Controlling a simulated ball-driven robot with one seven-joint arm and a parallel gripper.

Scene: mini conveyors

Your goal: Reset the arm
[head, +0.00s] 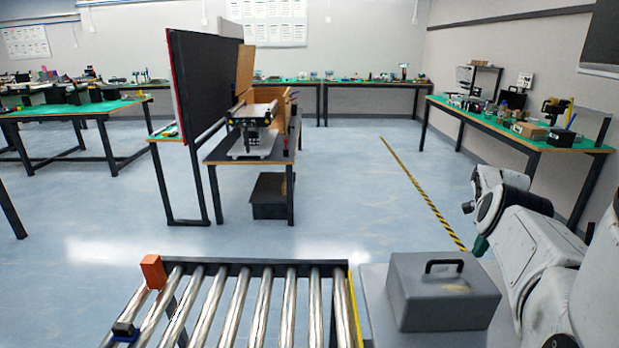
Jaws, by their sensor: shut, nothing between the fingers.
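My arm (540,262) comes in at the right edge of the head view. It is white with dark joint rings and is bent, with its far links (500,182) above the floor to the right of the grey case. I cannot make out my gripper's fingers; they are hidden behind the arm's own links or out of the picture. No object is seen held by the arm.
A roller conveyor (235,300) with an orange block (153,271) at its corner lies in front. A grey case (440,290) with a black handle stands right of it, close to my arm. A green-topped bench (515,128) runs along the right wall. Open floor lies beyond.

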